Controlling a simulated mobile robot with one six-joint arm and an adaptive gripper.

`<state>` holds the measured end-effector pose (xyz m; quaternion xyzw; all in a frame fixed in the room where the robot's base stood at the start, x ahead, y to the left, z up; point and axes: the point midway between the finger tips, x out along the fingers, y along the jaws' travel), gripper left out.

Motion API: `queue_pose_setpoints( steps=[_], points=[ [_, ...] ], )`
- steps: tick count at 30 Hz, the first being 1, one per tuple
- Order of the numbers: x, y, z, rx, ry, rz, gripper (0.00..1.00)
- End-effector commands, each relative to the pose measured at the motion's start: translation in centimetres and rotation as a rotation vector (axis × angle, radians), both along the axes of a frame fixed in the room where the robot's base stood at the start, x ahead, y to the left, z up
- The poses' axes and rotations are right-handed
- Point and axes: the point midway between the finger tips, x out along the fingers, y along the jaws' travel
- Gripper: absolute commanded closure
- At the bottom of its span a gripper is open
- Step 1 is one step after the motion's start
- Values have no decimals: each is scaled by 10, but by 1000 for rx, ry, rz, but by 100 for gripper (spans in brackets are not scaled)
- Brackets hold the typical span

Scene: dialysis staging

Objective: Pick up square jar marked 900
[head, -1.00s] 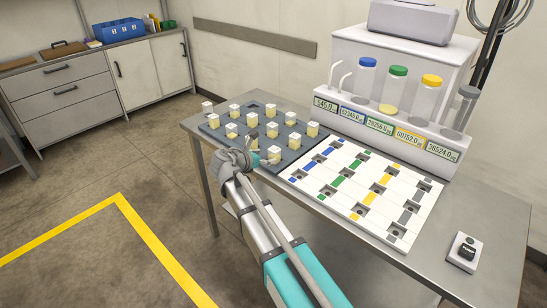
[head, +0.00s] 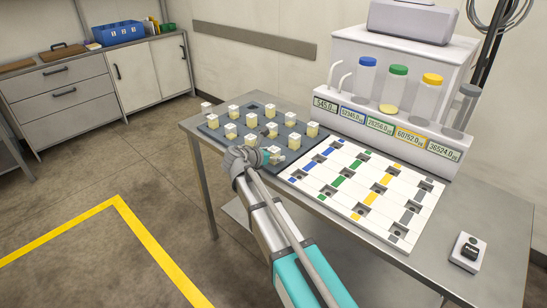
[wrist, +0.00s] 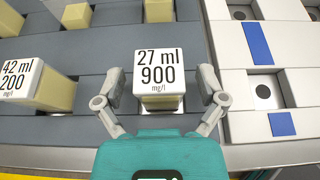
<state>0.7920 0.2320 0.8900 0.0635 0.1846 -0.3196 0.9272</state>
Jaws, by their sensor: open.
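The square jar marked 27 ml 900 mg/l (wrist: 158,68) is upright on the grey rack, with a white lid and pale yellow body. My gripper (wrist: 162,84) is open in the wrist view, with one finger on each side of this jar. Small gaps seem to show between the fingers and the jar. In the head view the jar at the rack's near edge (head: 275,154) is in front of my gripper (head: 263,157), whose fingers are partly hidden by my wrist.
A jar marked 42 ml 200 (wrist: 25,78) stands close to the left. Several similar jars fill the grey rack (head: 262,108). A white board with coloured strips and square sockets (head: 330,195) lies right of it. A dispenser with displays (head: 385,128) stands behind.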

Motion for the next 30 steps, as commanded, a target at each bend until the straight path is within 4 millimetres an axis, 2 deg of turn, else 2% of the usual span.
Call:
queue_pose_setpoints(
  steps=[8, 22, 23, 30],
  points=[
    [0, 0, 0, 0, 0, 0, 10],
    [-1, 1, 0, 0, 0, 1, 97],
    [-1, 1, 0, 0, 0, 1, 100],
    [-1, 1, 0, 0, 0, 1, 100]
  ],
)
